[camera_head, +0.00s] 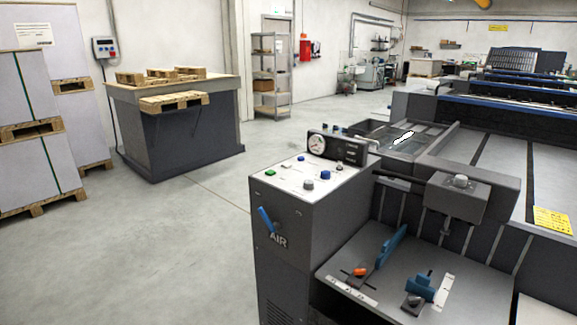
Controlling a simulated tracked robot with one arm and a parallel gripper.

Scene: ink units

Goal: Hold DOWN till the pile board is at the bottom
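A grey control cabinet (292,225) marked AIR stands at the front of a printing machine. Its sloped white top panel (290,182) carries a green button (270,172), blue buttons (325,175), a grey knob (308,184) and smaller controls. Labels are too small to read, so I cannot tell which control is DOWN. A round gauge (317,144) stands at the panel's back edge. I cannot pick out the pile board for certain or tell its height. My gripper does not show in this view.
A grey shelf (372,275) with blue guides (391,246) juts out right of the cabinet. A dark bench (185,132) with small wooden pallets (172,101) stands back left, beside wrapped stacks (22,172). The floor (150,255) left of the cabinet is clear.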

